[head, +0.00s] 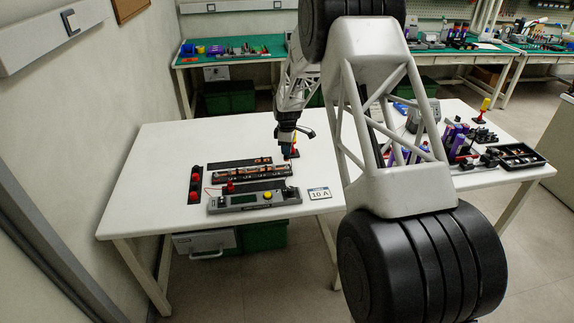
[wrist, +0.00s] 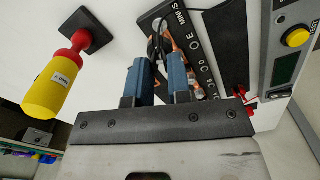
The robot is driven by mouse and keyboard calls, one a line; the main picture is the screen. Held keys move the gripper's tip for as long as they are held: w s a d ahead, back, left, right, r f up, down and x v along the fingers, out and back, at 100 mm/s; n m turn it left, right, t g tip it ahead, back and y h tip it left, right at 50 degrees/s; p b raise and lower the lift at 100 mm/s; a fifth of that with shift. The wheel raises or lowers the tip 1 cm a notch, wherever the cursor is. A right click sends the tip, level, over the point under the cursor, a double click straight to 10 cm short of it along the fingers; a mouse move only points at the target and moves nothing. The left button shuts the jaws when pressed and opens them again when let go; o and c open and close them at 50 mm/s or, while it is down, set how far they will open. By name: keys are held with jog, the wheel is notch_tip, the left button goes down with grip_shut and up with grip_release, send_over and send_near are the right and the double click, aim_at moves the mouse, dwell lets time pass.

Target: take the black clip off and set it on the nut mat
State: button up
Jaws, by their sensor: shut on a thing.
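My gripper (head: 287,156) is over the right end of the black busbar fixture (head: 240,175) in the head view. In the wrist view its two blue fingers (wrist: 162,62) are close together, shut on a small dark thing between them, which I take to be the black clip (wrist: 157,48). The fingers hide most of it. I cannot tell whether it still touches the copper bar (wrist: 178,45). Dark flat mats lie behind (head: 232,164) and in front (head: 262,185) of the fixture; I cannot tell which is the nut mat.
A grey meter with a yellow knob (head: 267,195) stands in front, beside a "10 A" card (head: 319,193). A yellow-handled tool (wrist: 50,85) stands close to my gripper. A black strip with red knobs (head: 194,184) lies left. The white table (head: 150,180) is clear at far left.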

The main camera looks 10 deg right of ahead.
jog(key=s+a, duration=0.5)
jog(key=s, duration=0.3)
jog(key=shift+s+a, duration=0.2)
jog(key=shift+a, duration=0.05)
jog(key=shift+f, duration=0.2)
dwell(0.3)
jog(key=shift+f, duration=1.7)
jog(key=shift+f, duration=0.15)
jog(key=shift+f, duration=0.45)
jog(key=shift+f, duration=0.2)
